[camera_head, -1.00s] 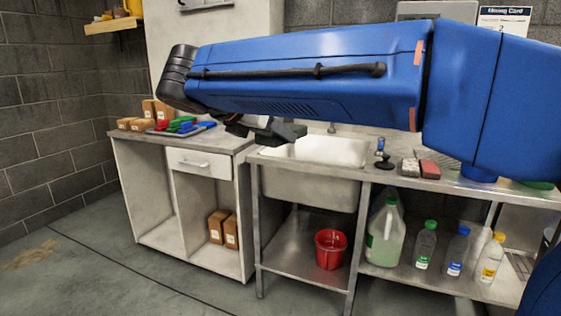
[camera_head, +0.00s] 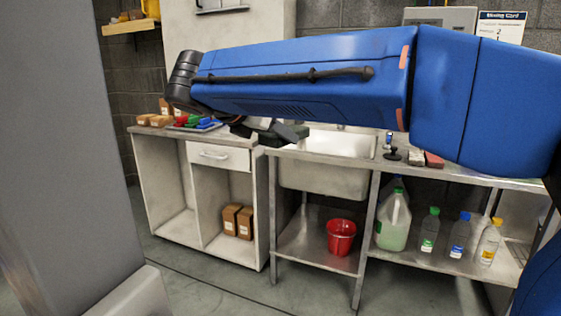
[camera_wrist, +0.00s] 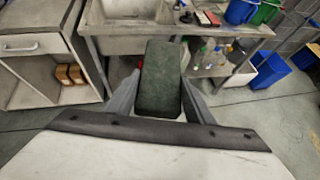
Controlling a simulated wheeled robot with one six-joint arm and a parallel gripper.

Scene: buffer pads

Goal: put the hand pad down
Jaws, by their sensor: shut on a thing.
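My gripper (camera_wrist: 160,100) is shut on a dark green hand pad (camera_wrist: 159,80), a rectangular block held between the two fingers in the wrist view. In the head view my gripper (camera_head: 272,131) is partly hidden under my blue arm, and only a dark bit of the pad shows there. It is in front of the gap between the white cabinet and the sink. In the wrist view the pad is seen in front of the sink unit, with floor below it, and touches nothing but the fingers.
A white cabinet (camera_head: 221,155) bears a tray (camera_head: 190,126) with red, green and blue pads and brown boxes. The steel sink (camera_head: 325,178) is beside it. A red bucket (camera_head: 341,237) and bottles stand on the lower shelf. A grey column (camera_head: 65,150) blocks the left.

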